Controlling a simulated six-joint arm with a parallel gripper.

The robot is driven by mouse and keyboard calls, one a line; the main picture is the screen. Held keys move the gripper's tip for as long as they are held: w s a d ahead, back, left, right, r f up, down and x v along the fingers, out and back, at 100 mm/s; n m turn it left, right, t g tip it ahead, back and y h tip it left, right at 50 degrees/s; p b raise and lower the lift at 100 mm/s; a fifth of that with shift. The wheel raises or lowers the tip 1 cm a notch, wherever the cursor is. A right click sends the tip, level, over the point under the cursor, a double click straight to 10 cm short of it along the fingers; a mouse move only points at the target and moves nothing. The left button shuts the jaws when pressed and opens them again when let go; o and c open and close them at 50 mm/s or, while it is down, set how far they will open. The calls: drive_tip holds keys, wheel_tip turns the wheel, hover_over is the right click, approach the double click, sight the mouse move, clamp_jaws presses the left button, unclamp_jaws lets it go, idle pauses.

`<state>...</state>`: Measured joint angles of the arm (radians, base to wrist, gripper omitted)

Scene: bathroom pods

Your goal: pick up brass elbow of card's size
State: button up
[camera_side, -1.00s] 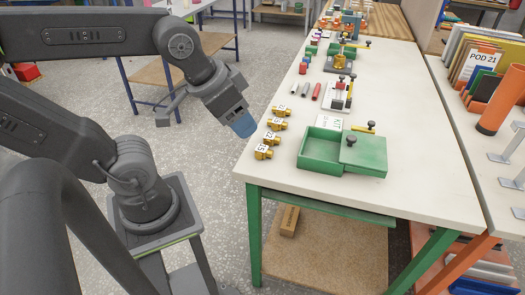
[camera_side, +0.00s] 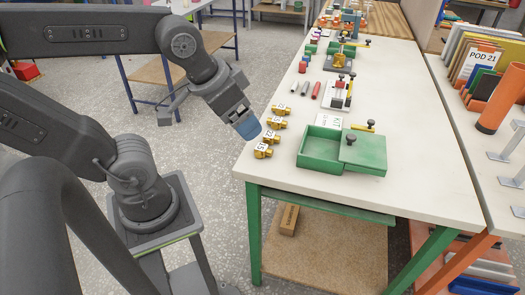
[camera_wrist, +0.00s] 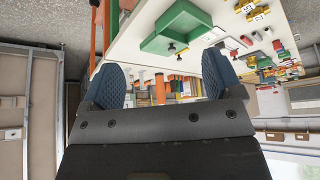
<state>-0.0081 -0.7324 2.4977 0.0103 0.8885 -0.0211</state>
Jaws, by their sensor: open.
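Several brass elbows stand in a row along the table's left edge in the side view. The nearest elbow (camera_side: 263,151) has a white tag that seems to read 15; the elbow behind it (camera_side: 271,136) seems to read 22. The farther tags are too small to read surely. A white card (camera_side: 328,121) lies behind the green box; its print is not legible. My gripper (camera_side: 246,126), with blue fingertips, hangs left of the row, above the table edge and apart from the elbows. In the wrist view its fingers (camera_wrist: 162,82) are spread and empty. Some elbows (camera_wrist: 258,14) show there at top right.
An open green box (camera_side: 325,162) with a lid and black knob stands right of the elbows. Grey and red cylinders (camera_side: 316,90) and a white fixture (camera_side: 337,95) sit farther back. The table's near right part is clear.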

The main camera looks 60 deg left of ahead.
drive_tip(key=w+a+f+n+g+y, duration=0.1)
drive_tip(key=w+a+f+n+y, duration=0.1)
drive_tip(key=w+a+f+n, duration=0.25)
drive_tip(key=n+g, duration=0.1)
drive_tip(key=n, duration=0.2)
approach(264, 147)
drive_tip(key=shift+y, duration=0.3)
drive_tip(key=x, duration=0.4)
drive_tip(key=shift+s+d+f, duration=0.2)
drive_tip(key=shift+s+d, duration=0.05)
drive_tip(key=shift+d, duration=0.05)
drive_tip(key=shift+w+x, duration=0.2)
drive_tip(key=shift+x, duration=2.8)
drive_tip(key=shift+r, duration=0.1)
drive_tip(key=shift+c, duration=0.2)
drive_tip(key=c, duration=1)
drive_tip(key=shift+r, duration=0.1)
